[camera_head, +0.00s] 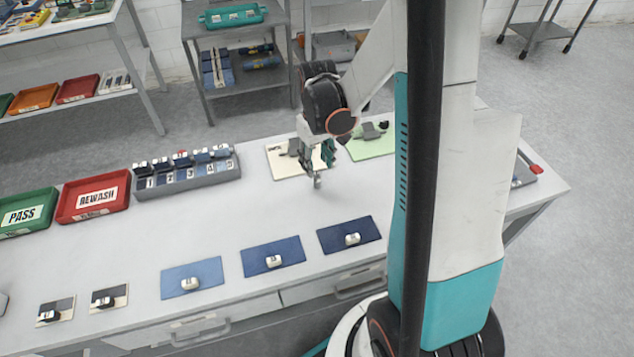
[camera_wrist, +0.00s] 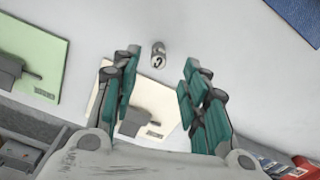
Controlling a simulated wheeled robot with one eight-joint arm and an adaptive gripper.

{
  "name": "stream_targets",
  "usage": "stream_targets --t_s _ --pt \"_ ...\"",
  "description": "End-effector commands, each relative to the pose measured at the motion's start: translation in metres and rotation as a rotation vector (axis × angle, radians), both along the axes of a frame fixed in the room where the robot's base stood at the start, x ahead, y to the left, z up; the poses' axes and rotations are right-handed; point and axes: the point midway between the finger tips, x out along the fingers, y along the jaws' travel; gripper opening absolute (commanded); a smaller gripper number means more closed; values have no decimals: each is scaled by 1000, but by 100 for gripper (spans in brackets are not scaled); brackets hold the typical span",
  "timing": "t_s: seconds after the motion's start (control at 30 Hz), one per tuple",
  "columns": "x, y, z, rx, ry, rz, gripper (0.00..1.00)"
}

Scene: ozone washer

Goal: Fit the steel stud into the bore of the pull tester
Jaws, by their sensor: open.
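A small steel stud (camera_wrist: 158,54) with a dark mark on its end shows in the wrist view, between and slightly beyond the fingertips, touching neither. My gripper (camera_wrist: 160,62) is open, its teal-padded fingers spread to either side. In the head view my gripper (camera_head: 318,168) points down over the white table near the cream mat, and a small metal piece (camera_head: 317,183), apparently the stud, shows just below it. A grey device (camera_wrist: 132,122) sits on the cream mat (camera_wrist: 165,100). Another grey device (camera_head: 370,131) sits on the green mat (camera_head: 383,149). Which is the pull tester, and its bore, I cannot tell.
A grey numbered rack (camera_head: 190,180) stands left on the table, beside a red REWASH tray (camera_head: 93,197) and a green PASS tray (camera_head: 27,212). Blue mats (camera_head: 274,256) with small white-topped items line the front edge. The table's middle is clear.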

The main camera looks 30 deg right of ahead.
Motion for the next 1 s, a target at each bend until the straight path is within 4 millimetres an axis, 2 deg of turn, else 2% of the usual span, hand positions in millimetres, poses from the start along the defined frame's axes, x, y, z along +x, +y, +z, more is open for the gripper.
stream_targets --t_s 0.23,0.5,0.77,0.8,0.97,1.0 --pt "0 -1 -15 0 0 -1 41" --pt "1 -2 -53 1 -1 -1 41" --pt "1 -2 -57 1 -1 -1 41" --pt "1 -2 -57 1 -1 -1 39" --pt "1 -2 -56 1 -1 -1 2" --pt "1 -2 -56 1 -1 -1 0"
